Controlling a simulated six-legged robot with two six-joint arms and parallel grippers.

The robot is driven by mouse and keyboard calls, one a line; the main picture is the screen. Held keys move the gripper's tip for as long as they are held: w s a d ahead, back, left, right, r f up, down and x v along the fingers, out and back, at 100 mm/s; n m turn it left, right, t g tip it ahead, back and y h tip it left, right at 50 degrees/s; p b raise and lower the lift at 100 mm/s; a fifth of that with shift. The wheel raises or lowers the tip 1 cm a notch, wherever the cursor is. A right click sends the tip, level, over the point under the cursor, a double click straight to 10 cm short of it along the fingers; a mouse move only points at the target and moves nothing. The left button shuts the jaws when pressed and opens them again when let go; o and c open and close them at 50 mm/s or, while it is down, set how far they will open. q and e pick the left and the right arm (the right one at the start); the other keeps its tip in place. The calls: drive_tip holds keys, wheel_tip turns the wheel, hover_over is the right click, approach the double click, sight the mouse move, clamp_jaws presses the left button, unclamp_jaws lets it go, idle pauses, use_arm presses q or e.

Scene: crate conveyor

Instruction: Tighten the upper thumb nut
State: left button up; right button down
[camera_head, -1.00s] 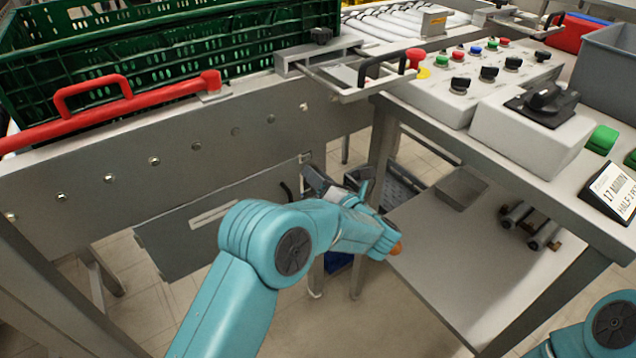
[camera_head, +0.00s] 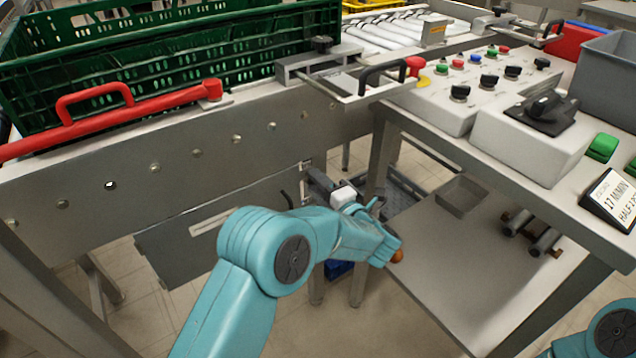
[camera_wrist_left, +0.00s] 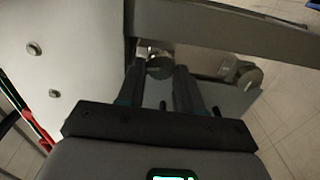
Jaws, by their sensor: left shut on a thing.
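In the left wrist view my left gripper (camera_wrist_left: 159,76) has its two dark fingers closed around a round, dark grey thumb nut (camera_wrist_left: 159,64), which appears to be the upper one. A second round knob (camera_wrist_left: 247,75), apparently the lower thumb nut, sits to the right, apart from the fingers. In the head view my left arm reaches below the conveyor's side. Its wrist hides the fingertips and both nuts there. My right gripper is out of view; only part of the right arm shows at the lower right.
A hinged grey panel (camera_head: 215,228) hangs under the conveyor side plate (camera_head: 150,165). A green crate (camera_head: 190,55) stands on the conveyor behind a red handle bar (camera_head: 110,118). A control table (camera_head: 560,190) with a lower shelf (camera_head: 450,260) stands right of my left arm.

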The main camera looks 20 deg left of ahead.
use_arm(q)
drive_tip(key=shift+r+m, duration=0.1)
drive_tip(key=shift+m, duration=0.7)
drive_tip(key=o, duration=1)
drive_tip(key=shift+o, duration=0.2)
